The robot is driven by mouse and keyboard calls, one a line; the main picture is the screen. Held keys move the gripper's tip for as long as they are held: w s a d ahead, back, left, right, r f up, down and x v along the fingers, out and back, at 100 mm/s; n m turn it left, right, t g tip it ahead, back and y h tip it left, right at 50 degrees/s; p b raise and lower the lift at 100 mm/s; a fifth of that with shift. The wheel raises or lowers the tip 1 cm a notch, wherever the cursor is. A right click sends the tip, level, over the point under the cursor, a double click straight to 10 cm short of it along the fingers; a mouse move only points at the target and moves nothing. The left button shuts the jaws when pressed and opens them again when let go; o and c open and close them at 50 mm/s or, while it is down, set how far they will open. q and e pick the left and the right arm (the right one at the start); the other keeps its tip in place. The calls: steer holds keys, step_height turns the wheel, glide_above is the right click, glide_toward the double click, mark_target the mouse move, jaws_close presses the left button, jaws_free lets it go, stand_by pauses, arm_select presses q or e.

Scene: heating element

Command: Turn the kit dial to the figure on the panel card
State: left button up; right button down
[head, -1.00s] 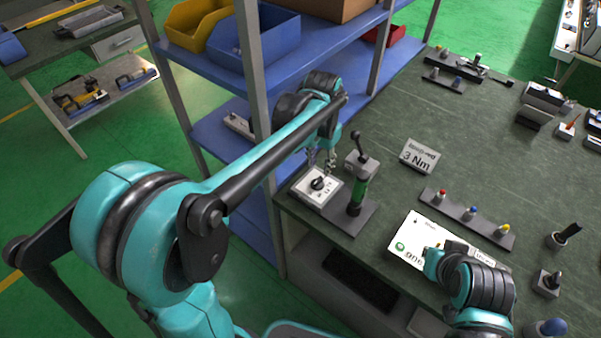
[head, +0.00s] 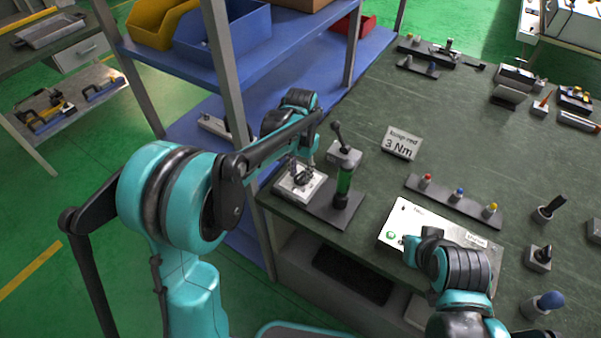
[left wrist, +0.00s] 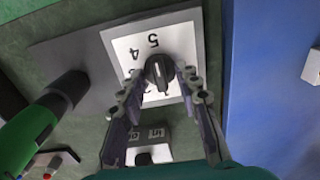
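The dial is a black knob (left wrist: 160,71) on a white plate (left wrist: 187,46) with printed figures; 5 and 4 are readable in the left wrist view, and others are partly hidden. The plate also shows in the head view (head: 313,190). My left gripper (left wrist: 160,76) is over the dial, its fingers apart on either side of the knob; contact is not clear. It also shows in the head view (head: 302,172). A grey card (head: 402,144) on the bench reads "3 Nm". My right gripper (head: 412,244) is over a white panel (head: 412,219); its fingers are too small to judge.
A green-handled tool (head: 344,181) stands in a holder beside the dial plate. Blue shelving (head: 285,60) borders the bench on the left.

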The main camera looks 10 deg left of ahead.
arm_select(q)
steer(key=shift+c, duration=0.3)
jaws_close()
steer(key=shift+n, duration=0.3)
steer(key=n+p, duration=0.1)
steer(key=n, duration=0.1)
steer(key=shift+r+n, duration=0.1)
steer(key=shift+n, duration=0.2)
steer(key=n+p, duration=0.1)
steer(key=n, duration=0.2)
steer(key=shift+n, duration=0.3)
steer(key=n+p, duration=0.1)
steer(key=n, duration=0.4)
steer(key=shift+p, duration=0.3)
steer(key=n, duration=0.5)
steer(key=shift+n+p, duration=0.4)
